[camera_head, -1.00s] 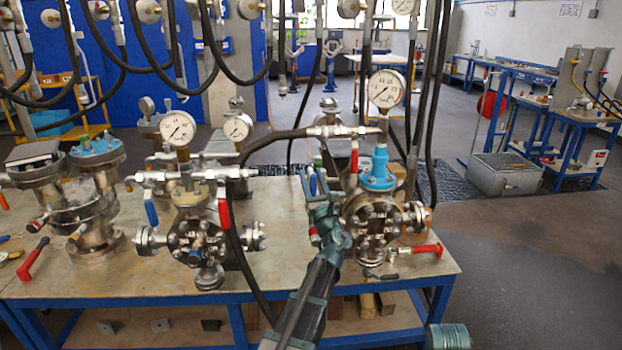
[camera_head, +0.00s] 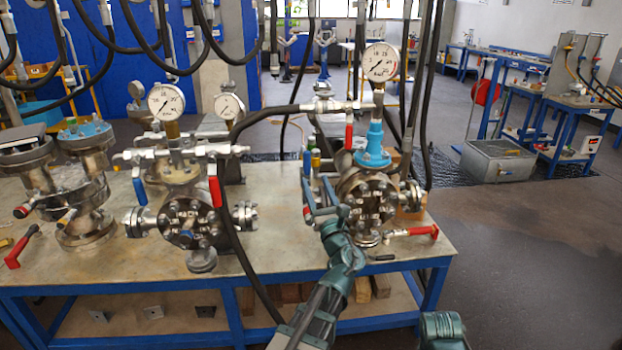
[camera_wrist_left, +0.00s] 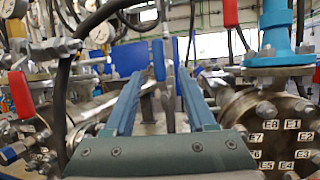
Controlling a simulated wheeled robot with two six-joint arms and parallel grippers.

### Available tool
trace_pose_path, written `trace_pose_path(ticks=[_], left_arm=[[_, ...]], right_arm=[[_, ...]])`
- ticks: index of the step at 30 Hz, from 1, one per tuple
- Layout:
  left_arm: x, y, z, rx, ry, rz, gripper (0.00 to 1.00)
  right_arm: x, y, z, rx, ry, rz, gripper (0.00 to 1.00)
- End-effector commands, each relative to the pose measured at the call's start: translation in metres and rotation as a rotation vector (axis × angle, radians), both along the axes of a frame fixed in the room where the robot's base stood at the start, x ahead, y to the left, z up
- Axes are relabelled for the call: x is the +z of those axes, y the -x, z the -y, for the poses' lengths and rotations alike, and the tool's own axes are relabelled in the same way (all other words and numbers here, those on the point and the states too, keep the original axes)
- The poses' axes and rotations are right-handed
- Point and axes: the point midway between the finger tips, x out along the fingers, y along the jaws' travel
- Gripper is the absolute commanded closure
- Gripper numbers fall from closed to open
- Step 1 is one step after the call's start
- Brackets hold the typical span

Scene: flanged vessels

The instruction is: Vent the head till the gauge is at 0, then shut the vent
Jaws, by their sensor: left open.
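The right flanged vessel (camera_head: 366,203) stands on the bench, with a blue neck (camera_head: 374,143) and a round pressure gauge (camera_head: 381,62) above it. The gauge's needle is too small to read surely. A red-handled valve lever (camera_head: 348,137) hangs beside the neck. A blue lever (camera_head: 306,163) is at the vessel's left; a blue lever (camera_wrist_left: 158,60) also shows between my fingers in the left wrist view, apart from them. My left gripper (camera_head: 317,182) is open in front of these, just left of the vessel's lettered flange.
A second vessel (camera_head: 184,215) with its own gauge (camera_head: 166,101) stands to the left. A black hose (camera_head: 262,118) runs between the two heads and more hoses hang above. A red-handled tool (camera_head: 420,231) lies at the bench's front right.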

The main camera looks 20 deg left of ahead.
Motion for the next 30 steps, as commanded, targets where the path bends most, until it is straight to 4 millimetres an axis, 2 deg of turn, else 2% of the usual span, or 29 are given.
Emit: trace_pose_path(ticks=[1,6,23,26,29,30], left_arm=[[-0.005,0.007,0.005,0.000,0.001,0.001,0.44],[-0.009,0.014,0.013,0.000,0.001,-0.001,0.44],[-0.009,0.016,0.014,0.000,0.005,0.002,0.44],[-0.015,0.020,0.013,-0.002,0.076,0.030,0.44],[-0.033,0.029,0.010,-0.002,0.267,0.100,0.44],[-0.045,0.035,0.009,0.003,0.374,0.140,0.44]], right_arm=[[-0.005,0.000,0.000,0.000,0.000,0.000,0.50],[-0.009,0.000,0.000,0.000,0.000,0.000,0.50],[-0.009,0.000,0.000,0.000,0.000,0.000,0.50],[-0.009,0.000,0.000,0.000,0.000,0.000,0.50],[-0.009,0.000,0.000,0.000,0.000,0.000,0.50],[-0.009,0.000,0.000,0.000,0.000,0.000,0.50]])
